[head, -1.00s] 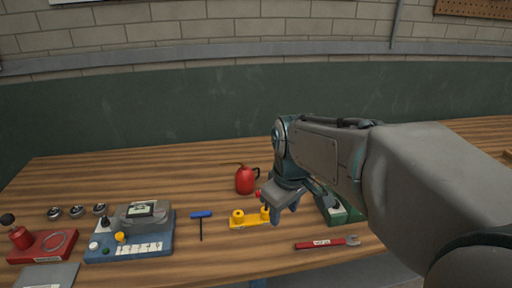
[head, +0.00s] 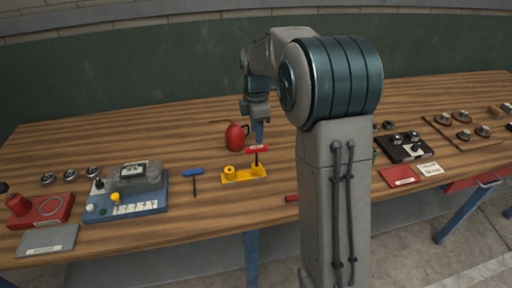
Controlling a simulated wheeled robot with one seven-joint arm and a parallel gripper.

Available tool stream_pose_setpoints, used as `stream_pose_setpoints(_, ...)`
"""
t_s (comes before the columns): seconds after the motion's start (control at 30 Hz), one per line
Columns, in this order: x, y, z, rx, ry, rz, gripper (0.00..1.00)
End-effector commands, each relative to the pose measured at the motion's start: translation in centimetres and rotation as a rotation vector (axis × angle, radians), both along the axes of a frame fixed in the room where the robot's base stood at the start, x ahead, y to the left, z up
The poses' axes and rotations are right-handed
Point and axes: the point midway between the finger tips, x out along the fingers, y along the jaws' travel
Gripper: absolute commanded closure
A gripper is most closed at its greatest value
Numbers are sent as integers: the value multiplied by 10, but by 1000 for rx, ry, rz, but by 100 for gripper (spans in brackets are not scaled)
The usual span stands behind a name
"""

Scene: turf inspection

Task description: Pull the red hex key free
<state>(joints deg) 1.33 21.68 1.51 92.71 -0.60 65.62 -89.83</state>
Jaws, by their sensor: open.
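The red hex key (head: 258,149) has a T-shaped handle and stands upright, its dark shaft going down into the yellow holder (head: 240,175) on the bench. The other post of the holder is empty of any key. My gripper (head: 259,131) points down just behind and above the red handle in the head view. It is open and nothing shows between its fingers; a gap to the handle seems visible, but its depth is hard to judge.
A red oil can (head: 235,136) stands close behind the holder. A blue control panel (head: 126,205) with a grey device is to the left. My arm hides part of the bench right of the holder, including most of a red-handled tool (head: 291,198).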

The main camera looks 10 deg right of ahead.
Motion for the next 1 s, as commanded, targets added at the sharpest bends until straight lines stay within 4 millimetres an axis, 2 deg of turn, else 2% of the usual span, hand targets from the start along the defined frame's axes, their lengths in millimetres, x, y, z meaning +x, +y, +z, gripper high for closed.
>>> stream_pose_setpoints(0.03,-1,0,-11,0,5,0,58)
stream_pose_setpoints(0.3,-1,0,-64,0,5,-1,58)
stream_pose_setpoints(0.5,-1,0,-91,0,2,-1,58)
stream_pose_setpoints(0.7,0,0,-102,0,0,-2,58)
stream_pose_setpoints(0.97,0,0,-102,0,-1,-3,58)
stream_pose_setpoints(1.0,0,0,-102,0,-1,-3,69)
